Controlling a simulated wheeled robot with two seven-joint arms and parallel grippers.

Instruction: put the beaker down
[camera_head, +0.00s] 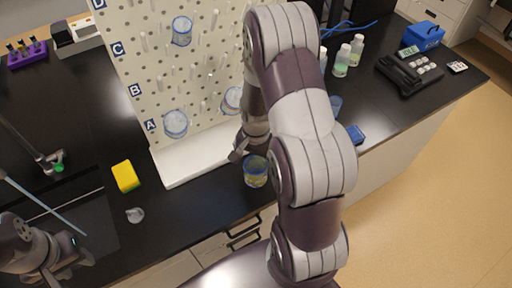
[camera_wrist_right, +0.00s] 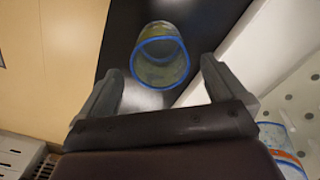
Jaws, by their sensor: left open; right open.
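A clear beaker (camera_head: 256,172) with a blue rim and a yellowish tint stands on the black bench near its front edge, just in front of the white drip tray. In the right wrist view the beaker (camera_wrist_right: 160,62) shows between and a little beyond the fingertips, with gaps on both sides. My right gripper (camera_head: 244,150) is open and empty beside the beaker, partly hidden by its own arm. Its two fingers also show in the right wrist view (camera_wrist_right: 160,82). My left gripper (camera_head: 72,260) is open and empty at the lower left, over the sink area.
A pegboard (camera_head: 150,75) holds several hung beakers, above a white tray (camera_head: 205,156). A yellow-green sponge (camera_head: 126,176) and a small grey object (camera_head: 135,215) lie to the left. Bottles (camera_head: 342,62), a black case (camera_head: 405,72) and a blue box (camera_head: 422,36) stand at right.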

